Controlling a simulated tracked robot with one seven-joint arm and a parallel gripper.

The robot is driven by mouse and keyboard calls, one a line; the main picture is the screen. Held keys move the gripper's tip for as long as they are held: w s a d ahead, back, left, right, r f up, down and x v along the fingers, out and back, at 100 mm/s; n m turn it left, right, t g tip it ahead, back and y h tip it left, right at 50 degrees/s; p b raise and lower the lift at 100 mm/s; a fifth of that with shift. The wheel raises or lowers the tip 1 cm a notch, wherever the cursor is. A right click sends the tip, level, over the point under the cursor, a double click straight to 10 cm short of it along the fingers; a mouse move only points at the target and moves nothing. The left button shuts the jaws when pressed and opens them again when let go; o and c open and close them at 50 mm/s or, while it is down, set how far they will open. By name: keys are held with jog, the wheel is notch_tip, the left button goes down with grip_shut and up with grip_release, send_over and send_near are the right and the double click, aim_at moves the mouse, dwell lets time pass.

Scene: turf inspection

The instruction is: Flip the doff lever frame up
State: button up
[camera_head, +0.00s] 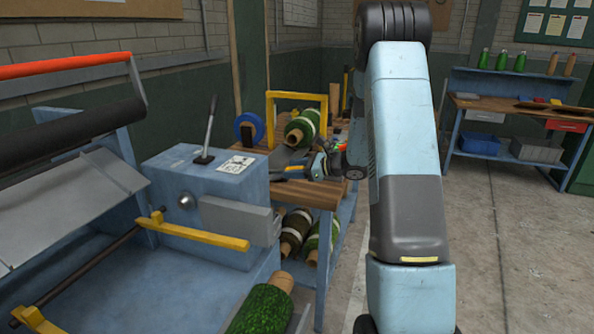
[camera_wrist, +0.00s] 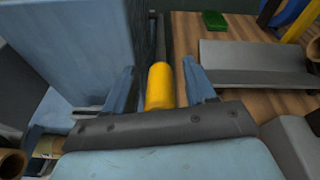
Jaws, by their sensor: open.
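The doff lever frame (camera_head: 196,233) shows at the lower left of the head view. It has a yellow bar in front of a blue housing and a dark cross rod running to another yellow piece at the lower left. In the wrist view my gripper (camera_wrist: 160,72) has its two blue fingers apart. A rounded yellow bar end (camera_wrist: 160,86) shows between them, its lower part hidden by the gripper body. I cannot tell whether the fingers touch it. My arm's upper part fills the middle right of the head view.
The blue housing (camera_head: 200,185) carries an upright lever (camera_head: 208,128). A wooden bench (camera_head: 316,193) beside it holds a yellow stand (camera_head: 297,97), a blue ring and a green roll. More rolls lie below. Open floor (camera_head: 500,240) shows at right, before a second workbench.

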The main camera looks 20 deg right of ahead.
jog(key=shift+d, duration=0.1)
jog(key=shift+s+d, duration=0.25)
jog(key=v, duration=1.3)
jog(key=shift+r, duration=0.1)
